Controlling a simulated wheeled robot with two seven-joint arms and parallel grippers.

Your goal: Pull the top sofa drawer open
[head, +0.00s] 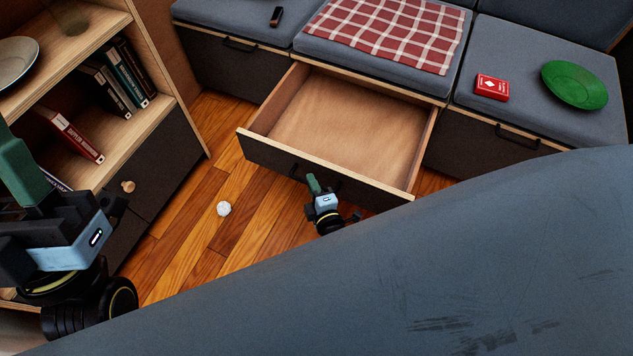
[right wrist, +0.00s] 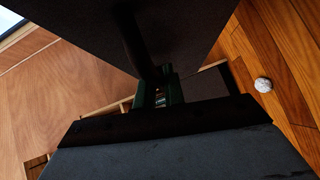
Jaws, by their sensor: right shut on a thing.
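The middle sofa drawer (head: 345,115) is pulled well out from under the seat in the head view. It has a dark front (head: 265,155) and a bare, empty wooden inside. My right gripper (head: 314,185) is at the middle of the drawer front, shut on its dark handle (head: 296,172), which is partly hidden. In the right wrist view the green fingers (right wrist: 160,92) meet at the dark drawer front (right wrist: 195,35). My left gripper (head: 25,175) is at the left edge beside the shelf, away from the drawer; its fingertips are not clear.
A shelf with books (head: 115,80) and a cabinet stand at the left. A white ball (head: 224,209) lies on the wooden floor. A red card box (head: 492,87), a green plate (head: 574,84) and a checked cloth (head: 385,30) are on the seats. A grey surface (head: 400,270) fills the foreground.

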